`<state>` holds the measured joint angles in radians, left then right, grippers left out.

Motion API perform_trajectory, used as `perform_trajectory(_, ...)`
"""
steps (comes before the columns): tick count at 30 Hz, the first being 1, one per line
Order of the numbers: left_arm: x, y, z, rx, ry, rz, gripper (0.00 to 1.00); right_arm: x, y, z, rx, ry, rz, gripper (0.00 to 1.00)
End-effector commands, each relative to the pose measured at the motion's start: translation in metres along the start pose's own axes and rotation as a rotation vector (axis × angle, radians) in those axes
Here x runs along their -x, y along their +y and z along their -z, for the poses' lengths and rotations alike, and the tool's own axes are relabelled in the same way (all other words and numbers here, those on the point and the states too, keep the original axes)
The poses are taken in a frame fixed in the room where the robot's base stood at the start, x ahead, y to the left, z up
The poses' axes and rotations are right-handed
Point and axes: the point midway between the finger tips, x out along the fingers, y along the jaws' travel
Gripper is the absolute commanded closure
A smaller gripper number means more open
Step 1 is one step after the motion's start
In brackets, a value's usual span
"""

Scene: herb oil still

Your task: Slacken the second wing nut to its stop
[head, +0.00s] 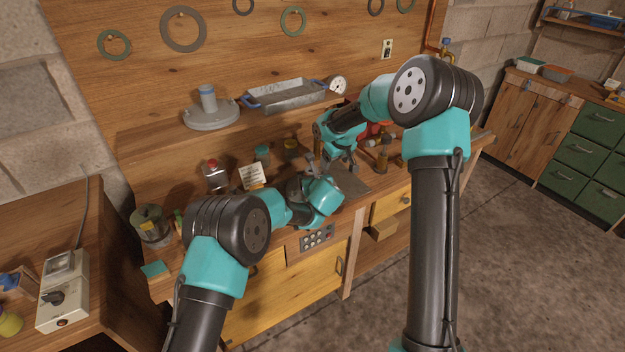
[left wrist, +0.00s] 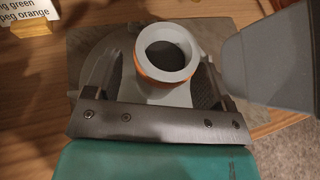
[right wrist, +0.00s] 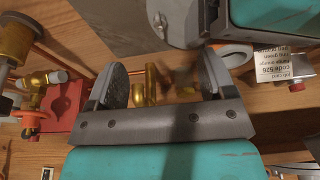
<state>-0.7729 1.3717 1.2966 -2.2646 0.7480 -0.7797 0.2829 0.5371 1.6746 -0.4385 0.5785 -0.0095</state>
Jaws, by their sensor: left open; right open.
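No wing nut can be picked out with certainty. In the left wrist view, a grey round collar with an orange band (left wrist: 164,60) stands between the fingers of my open left gripper (left wrist: 152,80). My right gripper (right wrist: 164,80) is open; small brass fittings (right wrist: 150,82) show between and beyond its fingers, and I cannot tell whether they touch. In the head view my right gripper (head: 345,160) is low over the bench, right of my left gripper (head: 298,188), which is partly hidden by its own wrist.
A red block with copper and brass parts (right wrist: 66,100) lies left in the right wrist view. A metal tray (head: 290,95) is on the shelf.

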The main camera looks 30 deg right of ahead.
Motion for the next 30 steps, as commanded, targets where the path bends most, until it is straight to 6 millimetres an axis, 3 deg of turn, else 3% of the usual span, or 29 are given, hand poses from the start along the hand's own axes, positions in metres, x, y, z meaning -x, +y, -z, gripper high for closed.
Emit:
perform_trajectory(9,-0.0012,0.0,0.0003,-0.001,0.0,0.0,0.26,0.0001,0.0,0.0,0.0,0.0,0.0,0.24)
perform_trajectory(30,-0.001,-0.0001,0.0003,-0.001,0.0,0.0,0.93,0.0,0.0,0.0,0.0,0.0,0.0,0.24)
